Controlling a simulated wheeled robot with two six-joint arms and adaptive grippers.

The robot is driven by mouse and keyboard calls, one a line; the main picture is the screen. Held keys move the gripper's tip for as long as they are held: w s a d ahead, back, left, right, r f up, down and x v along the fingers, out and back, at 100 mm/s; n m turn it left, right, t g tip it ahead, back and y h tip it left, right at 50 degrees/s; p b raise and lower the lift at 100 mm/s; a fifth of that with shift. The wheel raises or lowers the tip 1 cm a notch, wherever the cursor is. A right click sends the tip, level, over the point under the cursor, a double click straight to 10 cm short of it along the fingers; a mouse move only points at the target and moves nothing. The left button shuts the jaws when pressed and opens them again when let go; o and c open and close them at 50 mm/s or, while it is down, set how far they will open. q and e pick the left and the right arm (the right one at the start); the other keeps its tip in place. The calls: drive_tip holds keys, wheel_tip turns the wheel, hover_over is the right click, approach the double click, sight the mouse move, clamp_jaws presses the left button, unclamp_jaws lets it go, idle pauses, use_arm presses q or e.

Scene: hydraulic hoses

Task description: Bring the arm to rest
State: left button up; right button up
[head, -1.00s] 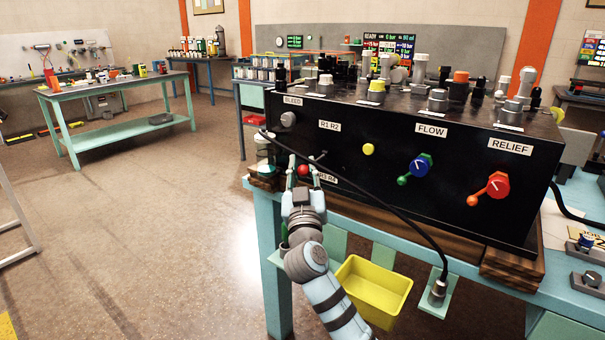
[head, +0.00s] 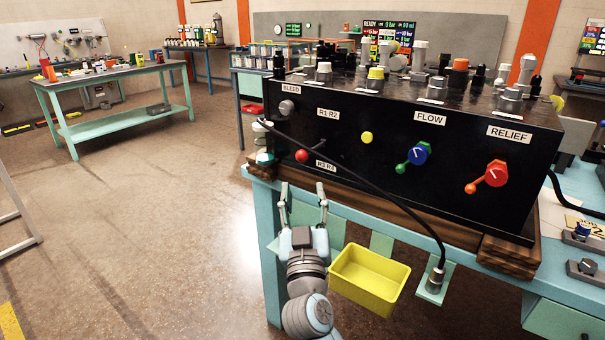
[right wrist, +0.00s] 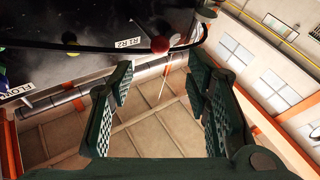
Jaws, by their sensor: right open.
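My right gripper (head: 303,203) is open and empty in the head view, below the left end of the black hydraulic box and in front of the bench edge. In the right wrist view its two green padded fingers (right wrist: 163,92) stand wide apart with nothing between them. The black box (head: 340,150) carries a red knob (head: 302,155), a yellow knob (head: 367,137), a blue flow valve (head: 419,154) and a red relief valve (head: 496,175). The red knob also shows beyond the fingers in the right wrist view (right wrist: 160,45). My left gripper is not in view.
A black hose (head: 385,203) runs across the box front to a fitting on a bracket (head: 434,285). A yellow bin (head: 370,278) hangs to the right of my right gripper, close by. The bench edge (head: 262,215) is near. Open floor (head: 150,220) lies to the left.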

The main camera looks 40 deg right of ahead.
drive_tip(key=shift+s+a+f, duration=0.2)
drive_tip(key=shift+s+a, duration=0.05)
drive_tip(key=shift+s, duration=0.15)
